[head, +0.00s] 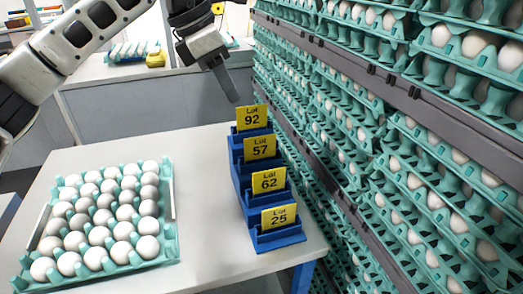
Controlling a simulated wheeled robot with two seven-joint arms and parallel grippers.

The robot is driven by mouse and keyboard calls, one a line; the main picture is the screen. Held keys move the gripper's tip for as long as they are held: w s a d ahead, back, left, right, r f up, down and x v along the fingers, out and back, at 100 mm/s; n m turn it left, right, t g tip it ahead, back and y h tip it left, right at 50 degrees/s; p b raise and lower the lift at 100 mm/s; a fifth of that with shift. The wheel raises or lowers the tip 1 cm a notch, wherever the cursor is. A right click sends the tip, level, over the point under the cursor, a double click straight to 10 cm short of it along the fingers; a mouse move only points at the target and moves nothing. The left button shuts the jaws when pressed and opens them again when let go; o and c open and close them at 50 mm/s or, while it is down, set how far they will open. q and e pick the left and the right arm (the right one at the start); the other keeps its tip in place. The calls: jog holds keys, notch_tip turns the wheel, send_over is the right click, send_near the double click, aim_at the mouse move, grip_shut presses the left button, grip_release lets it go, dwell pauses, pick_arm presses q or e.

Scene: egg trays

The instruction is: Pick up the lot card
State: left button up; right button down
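Several yellow lot cards stand upright in a stepped blue holder (236,172) on the white table. From back to front they read Lot 92 (252,117), Lot 57 (260,148), Lot 62 (268,181) and Lot 25 (279,217). My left gripper (232,97) comes in from the upper left and points down, its tip just above and left of the Lot 92 card. I see no card in it. Its fingers overlap in this view, so I cannot tell whether it is open or shut. My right gripper is not in view.
A teal tray (171,213) of white eggs lies on the left of the table (215,225). Tall stacks of teal egg trays (345,130) stand close along the holder's right side. The table between the egg tray and the holder is clear.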

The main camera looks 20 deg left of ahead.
aim_at(258, 137)
pick_arm(q)
jog(key=x, duration=0.9)
jog(key=shift+d, duration=0.15)
jog(key=shift+d+p+x, duration=0.1)
jog(key=shift+p+x, duration=0.25)
jog(key=shift+x, duration=1.05)
jog(key=shift+d+p+x, duration=0.15)
jog(key=shift+p+x, duration=0.15)
jog(key=shift+x, duration=1.05)
jog(key=shift+c, duration=0.3)
jog(key=shift+r, duration=0.1)
grip_shut()
